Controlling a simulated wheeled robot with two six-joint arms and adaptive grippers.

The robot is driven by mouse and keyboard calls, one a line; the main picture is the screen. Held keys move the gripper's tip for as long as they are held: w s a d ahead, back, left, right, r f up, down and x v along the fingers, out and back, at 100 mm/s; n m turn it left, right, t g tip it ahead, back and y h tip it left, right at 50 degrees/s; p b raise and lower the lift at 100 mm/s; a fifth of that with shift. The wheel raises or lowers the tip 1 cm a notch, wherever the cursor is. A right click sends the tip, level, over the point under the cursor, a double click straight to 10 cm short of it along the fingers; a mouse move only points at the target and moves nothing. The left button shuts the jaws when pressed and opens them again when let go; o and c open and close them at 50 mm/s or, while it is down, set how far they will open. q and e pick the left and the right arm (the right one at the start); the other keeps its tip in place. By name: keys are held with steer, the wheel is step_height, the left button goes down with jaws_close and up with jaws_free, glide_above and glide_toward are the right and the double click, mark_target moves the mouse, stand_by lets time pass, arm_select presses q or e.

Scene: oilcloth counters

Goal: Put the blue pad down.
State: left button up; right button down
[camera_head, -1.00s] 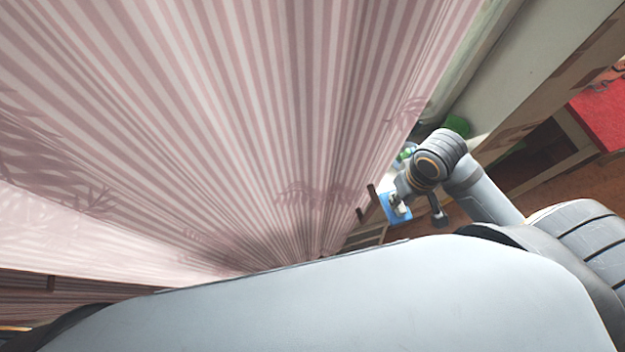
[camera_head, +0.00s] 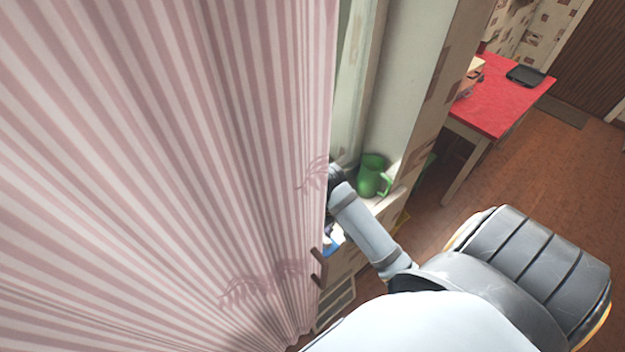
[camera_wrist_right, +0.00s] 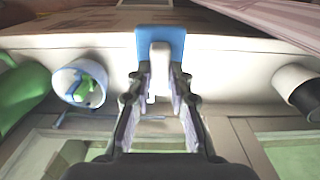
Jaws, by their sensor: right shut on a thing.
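In the right wrist view the blue pad (camera_wrist_right: 147,40) is held upright at the fingertips of my right gripper (camera_wrist_right: 160,78). A white piece on the pad's near face runs down between the two fingers, and the gripper is shut on it. Pale surface shows behind and around the pad; I cannot tell whether the pad touches it. In the head view my right arm reaches toward a window sill and its gripper is mostly hidden behind the striped curtain (camera_head: 170,150). A small blue patch shows beside the curtain's edge. My left gripper is not in view.
A green mug (camera_head: 372,176) stands on the sill close to my right arm. In the wrist view a white cup (camera_wrist_right: 68,84) with green contents is on the left, and a dark-ended white cylinder (camera_wrist_right: 300,88) on the right. A red table (camera_head: 505,95) stands farther off.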

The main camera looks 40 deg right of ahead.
steer(key=w+f, duration=0.1)
steer(key=f, duration=0.1)
steer(key=w+f, duration=0.2)
steer(key=shift+w+a+f+p, duration=0.1)
steer(key=shift+w+f+p, duration=0.2)
steer(key=shift+f+p, duration=0.05)
steer(key=shift+w+f+p, duration=0.2)
steer(key=shift+f+p, duration=0.1)
steer(key=shift+f, duration=0.05)
step_height(320, 180, down, 2)
steer(key=shift+f+p, duration=0.2)
steer(key=shift+p, duration=0.4)
steer(key=shift+f, duration=0.25)
steer(key=c, duration=1.2)
jaws_free()
step_height(320, 180, up, 9)
steer(key=b, duration=0.2)
steer(key=shift+b, duration=0.35)
step_height(320, 180, up, 2)
steer(key=shift+r+p, duration=0.15)
steer(key=shift+p, duration=0.75)
steer(key=shift+r+p, duration=0.4)
